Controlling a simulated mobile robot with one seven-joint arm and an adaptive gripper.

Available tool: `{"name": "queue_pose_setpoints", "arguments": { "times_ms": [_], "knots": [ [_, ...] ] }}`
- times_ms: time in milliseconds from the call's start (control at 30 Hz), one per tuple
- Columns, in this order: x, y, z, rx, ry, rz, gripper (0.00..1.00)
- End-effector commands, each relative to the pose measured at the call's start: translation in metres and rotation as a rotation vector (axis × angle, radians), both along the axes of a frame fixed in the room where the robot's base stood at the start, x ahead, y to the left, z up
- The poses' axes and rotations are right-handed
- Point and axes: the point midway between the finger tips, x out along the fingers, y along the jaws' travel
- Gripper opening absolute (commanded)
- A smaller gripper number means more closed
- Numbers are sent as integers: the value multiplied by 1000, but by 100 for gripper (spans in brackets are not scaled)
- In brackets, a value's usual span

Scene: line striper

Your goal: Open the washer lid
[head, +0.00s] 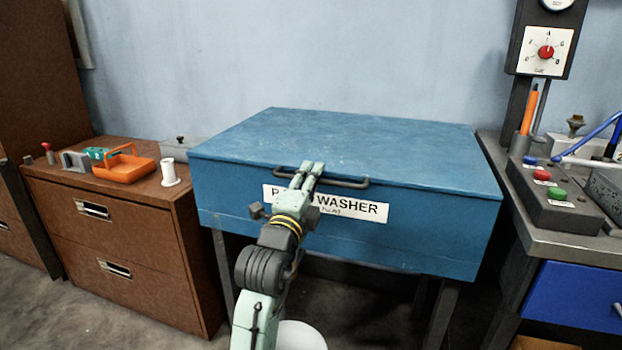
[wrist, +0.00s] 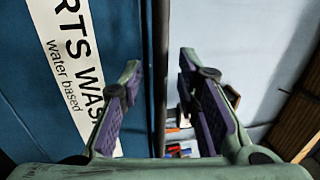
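The blue parts washer (head: 430,235) stands against the wall with its flat lid (head: 350,135) shut. A dark bar handle (head: 348,184) runs along the lid's front edge, above the white label (head: 365,207). My gripper (head: 312,168) is at the left half of this handle and hides part of it and of the label. In the wrist view my gripper (wrist: 160,68) is open, with a dark upright bar (wrist: 160,30), seemingly the handle, between its fingers. A gap shows on each side of the bar, and I cannot tell whether the fingers touch it deeper in.
A brown cabinet (head: 115,245) at left carries an orange tray (head: 125,170) and a white spool (head: 170,172). A grey bench (head: 580,245) with a button box (head: 550,190) stands close on the right. The space above the lid is clear.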

Motion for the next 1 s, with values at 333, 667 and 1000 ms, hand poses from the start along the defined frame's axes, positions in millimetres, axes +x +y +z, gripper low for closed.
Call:
{"name": "queue_pose_setpoints", "arguments": {
  "times_ms": [333,667,1000],
  "knots": [
    [0,0,0,0,0,0,14],
    [0,0,0,0,0,0,0],
    [0,0,0,0,0,0,0]
  ]
}}
